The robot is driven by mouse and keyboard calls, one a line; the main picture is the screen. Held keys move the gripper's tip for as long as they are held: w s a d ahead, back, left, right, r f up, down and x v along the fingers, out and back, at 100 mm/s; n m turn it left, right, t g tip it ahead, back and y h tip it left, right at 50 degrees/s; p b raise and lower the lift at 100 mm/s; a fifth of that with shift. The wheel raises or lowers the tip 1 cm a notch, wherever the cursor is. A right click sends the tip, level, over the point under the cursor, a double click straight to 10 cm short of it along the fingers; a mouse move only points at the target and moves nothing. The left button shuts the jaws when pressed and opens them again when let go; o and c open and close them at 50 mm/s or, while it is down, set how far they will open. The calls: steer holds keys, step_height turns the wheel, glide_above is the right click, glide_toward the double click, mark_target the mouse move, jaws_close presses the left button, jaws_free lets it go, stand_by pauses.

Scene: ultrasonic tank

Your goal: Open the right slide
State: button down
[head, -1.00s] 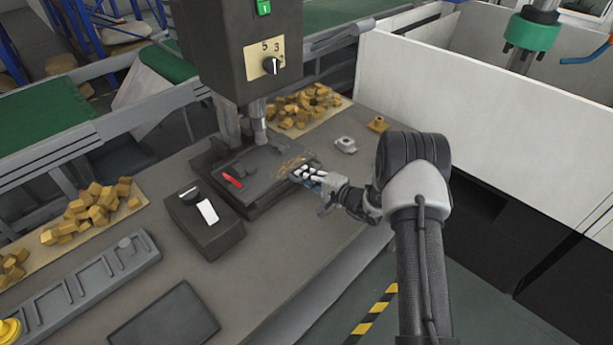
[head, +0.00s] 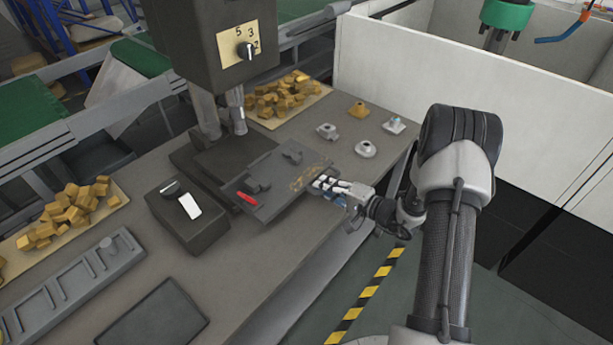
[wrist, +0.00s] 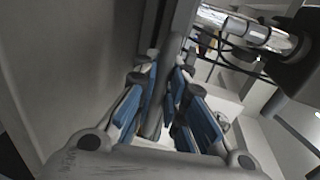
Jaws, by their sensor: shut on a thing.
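The slide (head: 283,172) is a dark grey plate with a red bar (head: 247,198) at its left front corner and a tan patch near its right edge. It sticks out from its dark base (head: 215,160), to the front right of the column under the machine head. My gripper (head: 320,184) is at the slide's right edge, shut on it. In the wrist view its blue-padded fingers (wrist: 163,90) stand on both sides of a narrow grey edge. The exact grip contact is partly hidden by the fingers.
A dark box with a switch (head: 195,222) is left of the slide. Small metal fittings (head: 365,149) lie behind my gripper. Yellow blocks (head: 285,97) lie on a board at the back. Floor is open in front.

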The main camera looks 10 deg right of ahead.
steer(key=v, duration=0.2)
steer(key=f+v, duration=0.1)
steer(key=v, duration=0.2)
steer(key=shift+s+d, duration=0.1)
steer(key=shift+s, duration=0.05)
steer(key=c, duration=1.6)
jaws_free()
steer(key=shift+c, duration=0.2)
steer(key=v, duration=1.2)
